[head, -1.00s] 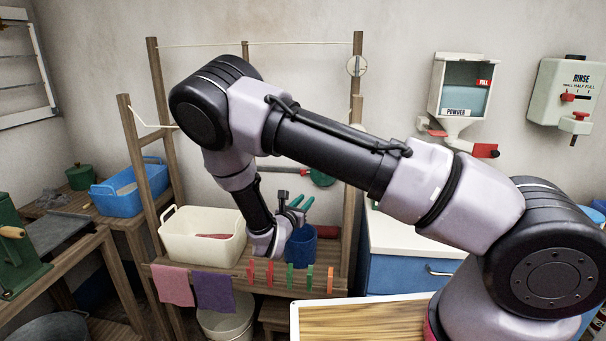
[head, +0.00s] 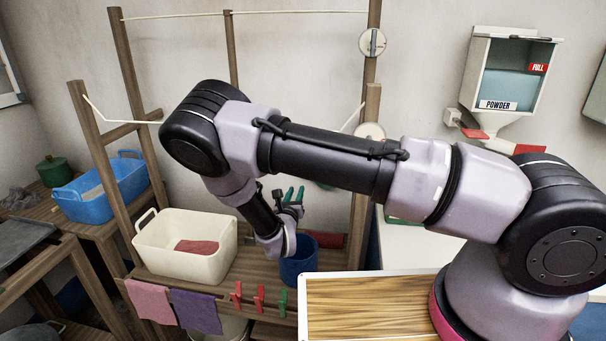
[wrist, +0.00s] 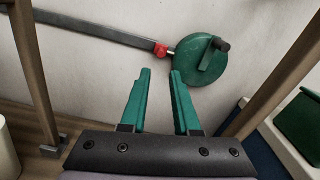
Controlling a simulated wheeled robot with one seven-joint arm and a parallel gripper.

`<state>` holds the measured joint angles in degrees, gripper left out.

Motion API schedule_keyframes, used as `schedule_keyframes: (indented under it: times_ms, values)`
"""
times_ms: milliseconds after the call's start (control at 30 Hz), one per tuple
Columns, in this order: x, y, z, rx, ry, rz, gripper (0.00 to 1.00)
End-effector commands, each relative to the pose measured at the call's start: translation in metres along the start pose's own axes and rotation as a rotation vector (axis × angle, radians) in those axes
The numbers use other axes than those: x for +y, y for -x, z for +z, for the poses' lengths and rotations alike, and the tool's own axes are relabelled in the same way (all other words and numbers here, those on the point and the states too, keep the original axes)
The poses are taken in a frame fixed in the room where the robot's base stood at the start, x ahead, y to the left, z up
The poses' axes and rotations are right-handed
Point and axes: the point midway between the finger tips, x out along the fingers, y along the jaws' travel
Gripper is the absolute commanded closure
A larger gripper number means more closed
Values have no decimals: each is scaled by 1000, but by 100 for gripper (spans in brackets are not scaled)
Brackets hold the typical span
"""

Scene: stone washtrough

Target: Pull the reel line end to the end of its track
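A red piece (wrist: 160,49), apparently the reel line end, sits at the right end of a grey bar-like track (wrist: 95,29) on the wall. Just right of it is a round green reel (wrist: 200,62) with a dark crank knob. In the wrist view my gripper (wrist: 160,72) is open, its two green fingers apart with nothing between them. The red piece appears just beyond the fingertips, in line with the gap; the distance is unclear. In the head view my gripper (head: 294,194) is above a blue bucket (head: 298,262), and my arm hides most of the reel and track.
A cream tub (head: 186,250) stands left of the blue bucket on the wooden rack. Wooden posts (head: 364,200) rise beside the work space, with line strung between them. Cloths (head: 195,312) and pegs hang at the front. A powder dispenser (head: 505,75) is on the wall at right.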

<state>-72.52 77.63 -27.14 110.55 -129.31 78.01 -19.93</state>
Motion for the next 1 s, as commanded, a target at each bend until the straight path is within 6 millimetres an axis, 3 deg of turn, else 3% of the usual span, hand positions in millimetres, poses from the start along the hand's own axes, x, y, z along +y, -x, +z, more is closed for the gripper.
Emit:
schedule_keyframes:
  times_ms: [500, 700, 967, 1000]
  values:
    - [-1, -87, 0, 0, -2, -3, 70]
    - [-1, -102, 0, 0, -1, -2, 70]
    - [-1, -104, 0, 0, 0, -2, 70]
    - [-1, -104, 0, 0, 0, -2, 74]
